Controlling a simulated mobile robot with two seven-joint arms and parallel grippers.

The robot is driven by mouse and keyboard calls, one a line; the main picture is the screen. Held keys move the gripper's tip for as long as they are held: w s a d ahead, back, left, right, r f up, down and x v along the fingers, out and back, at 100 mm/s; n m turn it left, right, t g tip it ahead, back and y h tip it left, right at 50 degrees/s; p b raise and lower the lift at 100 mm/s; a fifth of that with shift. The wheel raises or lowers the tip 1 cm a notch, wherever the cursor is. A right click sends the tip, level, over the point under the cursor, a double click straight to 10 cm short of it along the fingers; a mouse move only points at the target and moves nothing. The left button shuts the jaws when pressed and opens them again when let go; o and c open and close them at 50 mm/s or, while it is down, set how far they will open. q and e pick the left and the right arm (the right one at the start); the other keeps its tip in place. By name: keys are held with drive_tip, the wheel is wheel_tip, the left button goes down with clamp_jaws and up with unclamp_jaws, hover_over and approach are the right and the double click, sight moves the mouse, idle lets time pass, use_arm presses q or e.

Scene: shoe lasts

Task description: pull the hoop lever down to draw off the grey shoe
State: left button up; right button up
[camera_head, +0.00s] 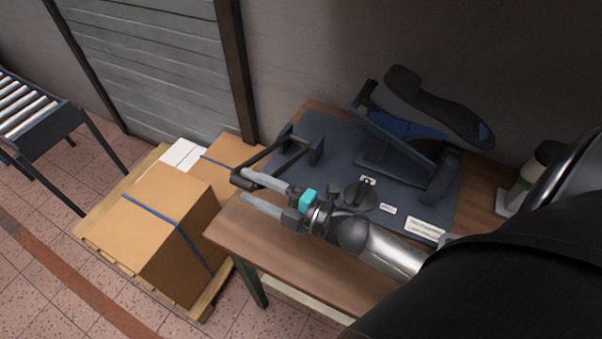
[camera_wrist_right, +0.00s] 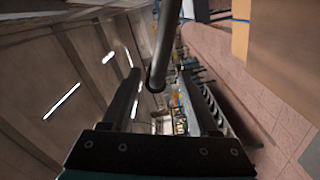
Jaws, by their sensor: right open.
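The grey shoe (camera_head: 432,104) sits sole-up and tilted at the back of the machine, with blue showing at its right end. The hoop lever (camera_head: 262,150) is a dark open frame at the left end of the machine's dark base plate (camera_head: 325,133). My right gripper (camera_head: 241,187) is open at the lever's near end. In the right wrist view, a dark bar of the hoop lever (camera_wrist_right: 166,40) runs down between the spread fingers of the gripper (camera_wrist_right: 158,75). I cannot tell whether the fingers touch it. My left gripper is not in view.
The wooden table (camera_head: 260,240) carries the machine, with a round dark knob (camera_head: 361,196) on its plate. Cardboard boxes (camera_head: 160,225) stand on a pallet (camera_head: 95,225) at the left. A bottle (camera_head: 520,190) stands at the right. A roller conveyor (camera_head: 25,110) is far left.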

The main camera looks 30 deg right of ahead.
drive_tip(key=v, duration=1)
drive_tip(key=shift+s+d+b, duration=0.2)
drive_tip(key=shift+s+b, duration=0.15)
